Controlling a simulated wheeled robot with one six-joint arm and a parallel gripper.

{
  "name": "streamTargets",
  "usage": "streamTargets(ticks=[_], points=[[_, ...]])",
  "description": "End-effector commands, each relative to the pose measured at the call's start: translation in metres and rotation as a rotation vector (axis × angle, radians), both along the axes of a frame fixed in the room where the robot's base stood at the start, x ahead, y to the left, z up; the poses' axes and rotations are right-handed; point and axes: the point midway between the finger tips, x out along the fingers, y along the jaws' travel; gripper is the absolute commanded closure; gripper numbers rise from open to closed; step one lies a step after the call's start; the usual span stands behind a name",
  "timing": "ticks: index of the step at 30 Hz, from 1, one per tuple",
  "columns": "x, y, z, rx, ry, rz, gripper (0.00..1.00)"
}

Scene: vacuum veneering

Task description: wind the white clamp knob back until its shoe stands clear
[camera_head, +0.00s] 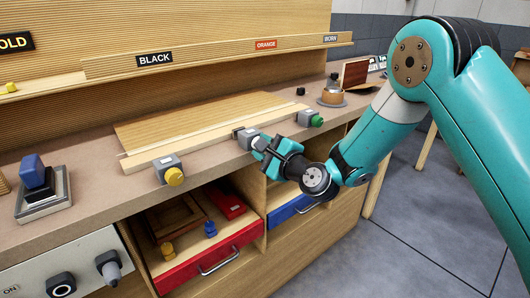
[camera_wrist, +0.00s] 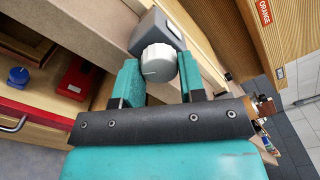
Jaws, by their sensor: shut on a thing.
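The white clamp knob (camera_wrist: 158,62) sits between the two fingers of my gripper (camera_wrist: 158,82) in the wrist view. The fingers are closed on it from both sides. The knob is mounted on a grey clamp block (camera_wrist: 148,30). In the head view my gripper (camera_head: 265,146) reaches the front edge of the bench at the middle clamp block (camera_head: 245,137), and hides the knob there. The clamp stands beside a pale wooden bar (camera_head: 205,143) lying along the bench. I cannot make out the shoe or any gap at it.
A yellow-knob clamp (camera_head: 172,174) stands to the left and a green-knob clamp (camera_head: 312,118) to the right on the same bar. Below are open drawers, red (camera_head: 212,258) and blue (camera_head: 291,208). A blue-handled tool (camera_head: 38,178) sits on the bench at far left.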

Motion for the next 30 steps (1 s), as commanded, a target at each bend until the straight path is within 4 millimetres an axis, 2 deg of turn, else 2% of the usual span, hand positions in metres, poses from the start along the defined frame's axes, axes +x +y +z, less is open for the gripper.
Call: streamTargets(ticks=[30], points=[[0.0,0.0012,-0.0004,-0.776,-0.572,-0.001,0.86]])
